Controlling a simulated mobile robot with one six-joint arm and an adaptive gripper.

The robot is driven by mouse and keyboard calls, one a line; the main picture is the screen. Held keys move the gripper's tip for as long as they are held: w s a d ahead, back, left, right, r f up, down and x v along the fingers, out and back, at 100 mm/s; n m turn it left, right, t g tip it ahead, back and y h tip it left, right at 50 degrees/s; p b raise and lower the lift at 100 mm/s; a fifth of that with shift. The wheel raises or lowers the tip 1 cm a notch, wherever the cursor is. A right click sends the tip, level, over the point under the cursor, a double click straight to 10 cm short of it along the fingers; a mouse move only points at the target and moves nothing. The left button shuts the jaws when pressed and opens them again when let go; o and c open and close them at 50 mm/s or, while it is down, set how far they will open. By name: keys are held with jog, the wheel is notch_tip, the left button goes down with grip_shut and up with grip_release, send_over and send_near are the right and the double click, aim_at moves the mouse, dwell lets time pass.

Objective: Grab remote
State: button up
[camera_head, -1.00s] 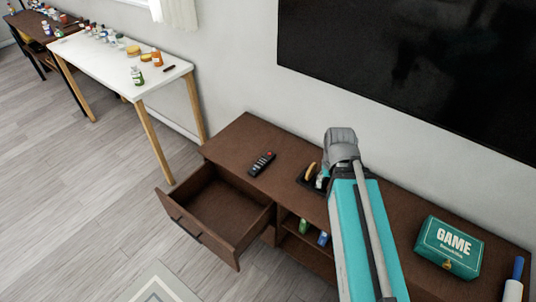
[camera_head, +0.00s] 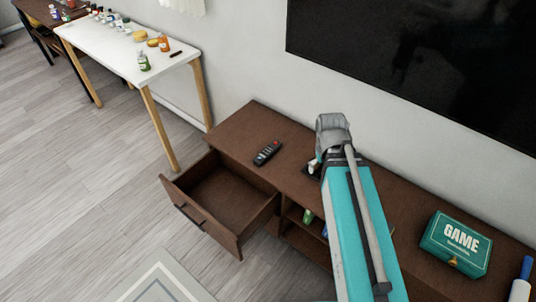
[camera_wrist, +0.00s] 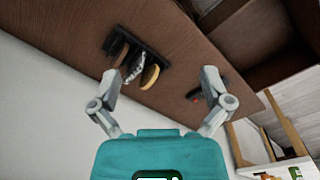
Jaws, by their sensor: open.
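The dark remote (camera_head: 267,153) lies on the brown TV cabinet (camera_head: 290,174), above an open drawer (camera_head: 202,219). It has a red button at its far end. In the wrist view the remote (camera_wrist: 193,96) shows beside my right-hand finger, which partly hides it. My gripper (camera_wrist: 160,76) is open and empty, its two fingers spread apart, with the cabinet top beyond them.
A black tray (camera_wrist: 112,36) holding a yellowish curved item sits near the remote. A green GAME box (camera_head: 455,243) stands on the cabinet's right part. A TV (camera_head: 420,65) is on the wall behind. A white table (camera_head: 120,60) with bottles stands at left.

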jog(key=w+a+f+n+t+h+b, duration=0.1)
jog(key=w+a+f+n+h+b, duration=0.25)
jog(key=w+f+n+b, duration=0.35)
jog(key=n+t+h+b, duration=0.4)
jog(key=n+t+b, duration=0.2)
jog(key=n+b, duration=0.95)
send_near(262, 156)
jog(key=s+d, duration=0.2)
jog(key=d, duration=0.1)
jog(key=s+d+r+m+b, duration=0.1)
jog(key=s+d, duration=0.1)
jog(key=s+d+m+b, duration=0.1)
jog(key=d, duration=0.2)
jog(key=shift+s+d+r+m+y, duration=0.2)
jog(key=shift+s+d+m+y, duration=0.05)
jog(key=shift+s+d, duration=0.15)
jog(key=w+a+f+n+t+b, duration=0.2)
jog(key=a+n+b, duration=0.4)
jog(key=a, duration=0.4)
jog(key=shift+n+t+b, duration=0.4)
jog(key=shift+n+t, duration=0.2)
jog(key=shift+t, duration=0.2)
jog(key=shift+f+h, duration=0.15)
jog(key=shift+h, duration=0.25)
jog(key=b+x, duration=0.3)
jog(key=x, duration=0.4)
jog(key=shift+w+f, duration=0.15)
jog(key=shift+f, duration=0.1)
jog(key=shift+w+d+f, duration=0.1)
jog(key=shift+w+d, duration=0.25)
